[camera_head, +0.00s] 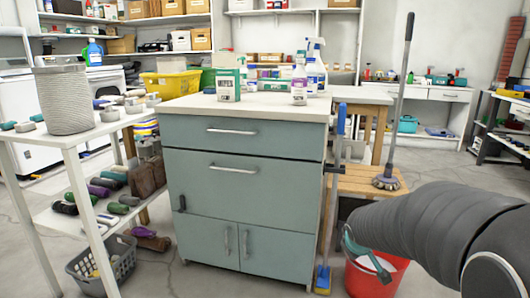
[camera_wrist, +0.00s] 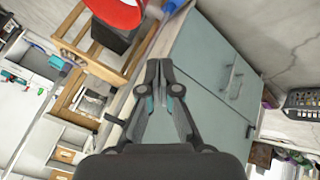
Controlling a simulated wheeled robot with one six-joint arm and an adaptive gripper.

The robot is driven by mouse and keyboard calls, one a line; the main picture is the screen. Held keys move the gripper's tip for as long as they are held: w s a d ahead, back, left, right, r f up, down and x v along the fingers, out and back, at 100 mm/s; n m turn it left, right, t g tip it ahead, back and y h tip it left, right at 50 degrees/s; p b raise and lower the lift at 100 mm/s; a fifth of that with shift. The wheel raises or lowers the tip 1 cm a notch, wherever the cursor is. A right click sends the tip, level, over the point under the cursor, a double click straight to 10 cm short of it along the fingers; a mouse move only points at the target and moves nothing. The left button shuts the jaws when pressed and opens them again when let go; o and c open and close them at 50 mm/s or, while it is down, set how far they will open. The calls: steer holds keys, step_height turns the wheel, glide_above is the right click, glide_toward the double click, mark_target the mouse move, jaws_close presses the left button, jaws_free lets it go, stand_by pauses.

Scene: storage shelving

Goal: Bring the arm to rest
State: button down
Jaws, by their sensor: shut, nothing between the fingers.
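My gripper (camera_wrist: 160,68) is shut and empty in the wrist view, its two dark fingers close together. It sits in front of the grey-green cabinet (camera_wrist: 203,45). In the head view my arm comes in from the lower right and hides most of the gripper; a teal and dark part of it shows by the red bucket (camera_head: 372,278). I cannot tell whether it touches the bucket.
The cabinet (camera_head: 240,180) stands at the centre with bottles and a box on top. A white side table (camera_head: 85,135) with a woven basket (camera_head: 64,100) is at left. A broom (camera_head: 400,90) and wooden stool (camera_head: 355,181) stand behind my arm.

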steer(key=s+a+r+m+g+y+p, duration=0.1)
steer(key=s+a+r+m+g+p, duration=0.2)
steer(key=s, duration=0.8)
steer(key=s+a+r+m+g+y+p, duration=0.1)
steer(key=s+a+r+m, duration=0.2)
steer(key=s, duration=0.9)
steer(key=s+a+r+n+t+p, duration=0.1)
steer(key=s+a+r+t+p, duration=0.1)
steer(key=r, duration=0.6)
steer(key=s+p, duration=0.1)
steer(key=s, duration=0.1)
steer(key=shift+s+r+t, duration=0.15)
steer(key=shift+s+t, duration=0.15)
